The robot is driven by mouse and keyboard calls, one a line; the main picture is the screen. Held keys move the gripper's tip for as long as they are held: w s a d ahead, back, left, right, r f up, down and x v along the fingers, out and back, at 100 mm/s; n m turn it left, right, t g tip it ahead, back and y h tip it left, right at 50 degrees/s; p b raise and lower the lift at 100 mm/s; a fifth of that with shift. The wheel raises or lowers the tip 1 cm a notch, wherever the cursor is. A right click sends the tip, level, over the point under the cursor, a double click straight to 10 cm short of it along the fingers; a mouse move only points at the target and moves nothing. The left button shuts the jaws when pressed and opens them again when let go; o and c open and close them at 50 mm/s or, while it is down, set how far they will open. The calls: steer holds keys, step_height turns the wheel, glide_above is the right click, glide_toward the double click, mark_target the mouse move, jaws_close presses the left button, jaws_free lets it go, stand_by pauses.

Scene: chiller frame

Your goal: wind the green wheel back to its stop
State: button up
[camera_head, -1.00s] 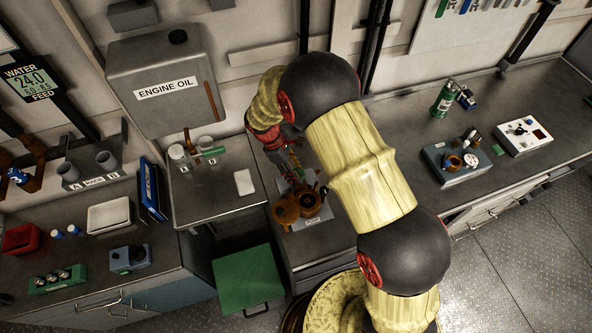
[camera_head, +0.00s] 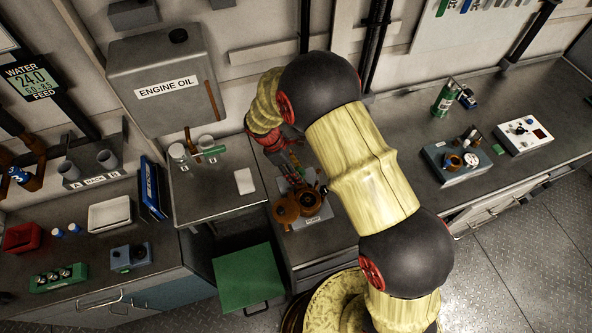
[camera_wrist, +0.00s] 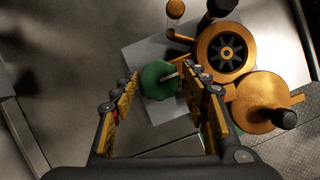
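The green wheel (camera_wrist: 157,84) is a small faceted knob on a light grey plate (camera_wrist: 140,46), seen from above in the wrist view. A pale bar shows at its right side. My gripper (camera_wrist: 160,80) is open, with one finger to the left of the wheel and the other to its right. The right fingertips are close to the wheel's edge; I cannot tell whether they touch it. In the head view my arm partly covers my gripper (camera_head: 291,166) and the wheel is hard to make out.
Beside the wheel are an orange round housing with a dark spoked centre (camera_wrist: 227,50) and an orange disc with a black knob (camera_wrist: 268,103). A black post (camera_wrist: 217,10) rises behind.

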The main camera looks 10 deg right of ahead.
steer(key=shift+o, duration=1.4)
steer(key=shift+a+r, duration=0.1)
steer(key=shift+r, duration=0.05)
steer(key=v, duration=1.1)
steer(key=shift+r, duration=0.4)
steer(key=shift+a, duration=0.1)
